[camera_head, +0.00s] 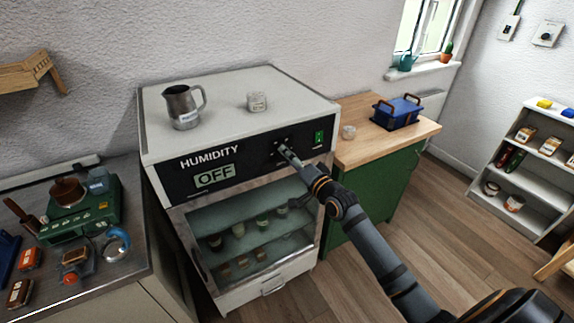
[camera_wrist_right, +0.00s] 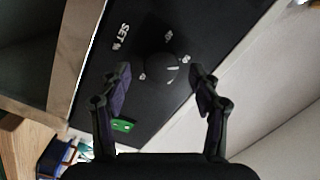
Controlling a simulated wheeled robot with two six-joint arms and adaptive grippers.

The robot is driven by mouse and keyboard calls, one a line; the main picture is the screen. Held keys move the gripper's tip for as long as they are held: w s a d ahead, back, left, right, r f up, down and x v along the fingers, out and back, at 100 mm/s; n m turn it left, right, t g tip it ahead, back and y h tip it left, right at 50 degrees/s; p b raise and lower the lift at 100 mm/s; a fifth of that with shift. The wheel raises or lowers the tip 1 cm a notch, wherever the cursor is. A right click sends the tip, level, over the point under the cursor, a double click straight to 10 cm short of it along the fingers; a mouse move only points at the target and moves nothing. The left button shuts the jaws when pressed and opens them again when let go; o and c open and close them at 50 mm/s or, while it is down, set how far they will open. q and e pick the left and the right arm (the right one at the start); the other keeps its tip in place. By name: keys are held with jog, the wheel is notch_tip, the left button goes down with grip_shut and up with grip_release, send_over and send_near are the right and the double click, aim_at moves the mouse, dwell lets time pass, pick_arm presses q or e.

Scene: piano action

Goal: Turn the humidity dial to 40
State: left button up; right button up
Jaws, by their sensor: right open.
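The humidity cabinet (camera_head: 160,148) is white with a black front panel. Its display (camera_head: 215,176) reads OFF. The dark round dial shows in the right wrist view (camera_wrist_right: 166,70), with a light pointer mark and small labels around it; in the head view my right gripper mostly hides it. My right gripper (camera_head: 284,150) is at the panel in front of the dial. In the right wrist view its open fingers (camera_wrist_right: 157,88) stand on either side of the dial; I cannot tell whether they touch it. My left gripper is not in view.
A green switch (camera_head: 319,138) sits right of the dial. A metal pitcher (camera_head: 182,108) and a small jar (camera_head: 257,102) stand on the cabinet top. The glass door (camera_head: 250,235) below shows jars inside. A green cabinet with a wooden top (camera_head: 360,150) stands to the right.

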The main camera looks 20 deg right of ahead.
jog(key=shift+w+a+r, duration=0.1)
jog(key=shift+w+a, duration=0.1)
jog(key=shift+w, duration=0.85)
jog(key=shift+c, duration=0.4)
jog(key=c, duration=1.1)
jog(key=shift+n+g+h+b, duration=0.3)
jog(key=shift+n+b, duration=0.5)
jog(key=shift+n, duration=2.5)
jog(key=shift+n+g+h+b, duration=0.1)
jog(key=shift+n+h+b, duration=0.5)
jog(key=shift+n, duration=2.7)
